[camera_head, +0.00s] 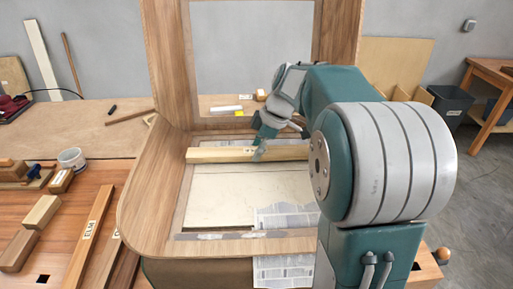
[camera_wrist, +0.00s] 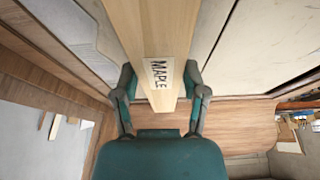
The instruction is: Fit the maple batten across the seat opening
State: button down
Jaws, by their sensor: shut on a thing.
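The maple batten (camera_head: 215,155) is a pale straight bar lying level across the back part of the seat opening (camera_head: 235,190) in the head view. Its left end is close to the opening's left inner edge; I cannot tell whether it touches. Its right part is hidden behind my arm. My gripper (camera_head: 260,150) is shut on the batten from above. In the wrist view, the gripper's fingers (camera_wrist: 160,88) sit on both sides of the batten (camera_wrist: 150,30), near its MAPLE label. The bent wood seat (camera_head: 148,215) surrounds the opening.
The tall seat back (camera_head: 170,60) rises behind the opening. Newspaper (camera_head: 285,217) lies inside and over the front. A dark bin (camera_head: 450,103) is at right.

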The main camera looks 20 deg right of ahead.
dwell(0.3)
jog(key=shift+c, duration=0.2)
grip_release()
notch_tip(320, 180, up, 16)
dwell(1.4)
jog(key=s+a+f+m+t+h, duration=0.1)
jog(key=s+a+f+m, duration=0.2)
jog(key=s, duration=0.4)
jog(key=s+a+f+m+t+h, duration=0.1)
jog(key=s+a+f+m, duration=0.2)
jog(key=s+f+m, duration=0.3)
jog(key=s+a+f+m+t+h, duration=0.1)
jog(key=s+a+f+m+h, duration=0.1)
jog(key=s+f, duration=0.4)
jog(key=shift+s+a+f+m+t, duration=0.1)
jog(key=shift+s+a+m+t, duration=0.1)
jog(key=shift+s+a+m, duration=0.4)
jog(key=shift+s+a+m+t, duration=0.25)
jog(key=shift+s+m, duration=0.35)
jog(key=shift+s, duration=0.3)
